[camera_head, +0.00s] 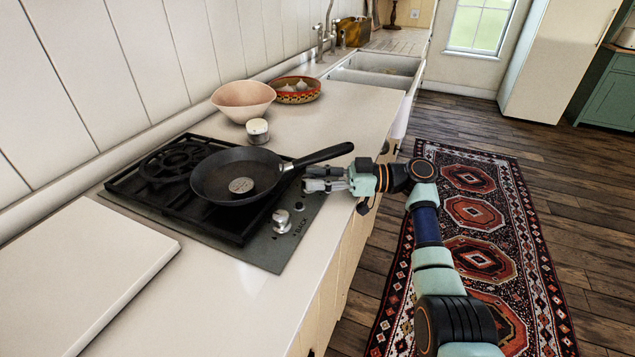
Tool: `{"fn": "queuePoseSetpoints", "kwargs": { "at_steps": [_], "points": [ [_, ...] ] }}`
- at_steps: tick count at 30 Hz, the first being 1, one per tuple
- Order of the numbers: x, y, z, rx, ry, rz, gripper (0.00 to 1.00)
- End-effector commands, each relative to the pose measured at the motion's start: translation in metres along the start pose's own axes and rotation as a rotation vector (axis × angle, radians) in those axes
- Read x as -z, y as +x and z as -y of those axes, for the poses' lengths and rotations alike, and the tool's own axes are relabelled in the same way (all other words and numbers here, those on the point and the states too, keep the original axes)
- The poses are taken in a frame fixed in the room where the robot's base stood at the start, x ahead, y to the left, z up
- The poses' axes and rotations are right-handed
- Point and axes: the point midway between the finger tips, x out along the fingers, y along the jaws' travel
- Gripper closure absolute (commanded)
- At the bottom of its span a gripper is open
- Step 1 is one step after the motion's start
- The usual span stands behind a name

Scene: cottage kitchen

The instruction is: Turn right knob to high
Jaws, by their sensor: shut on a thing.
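The black hob (238,230) is set in the pale counter, with its grey control strip on the side facing the rug. One silver knob (281,222) stands on the strip near a printed label that reads "BACK". My gripper (318,180) is low over the farther part of the strip, beside the pan. Its fingers are shut on the right knob, which they hide. The knob's setting cannot be seen.
A black frying pan (218,171) sits on the hob with a small round object (241,186) in it. Its handle (322,155) reaches out just behind my gripper. A white board (85,280), pink bowl (243,99), patterned bowl (297,97) and small white pot (257,131) are on the counter.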

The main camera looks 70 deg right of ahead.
Motion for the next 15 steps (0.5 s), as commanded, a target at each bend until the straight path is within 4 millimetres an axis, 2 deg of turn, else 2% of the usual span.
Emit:
{"fn": "queuePoseSetpoints", "kwargs": {
  "at_steps": [15],
  "points": [
    [-0.0003, 0.0005, -0.0019, 0.085, 0.0, 0.001, 1.0]
  ]
}}
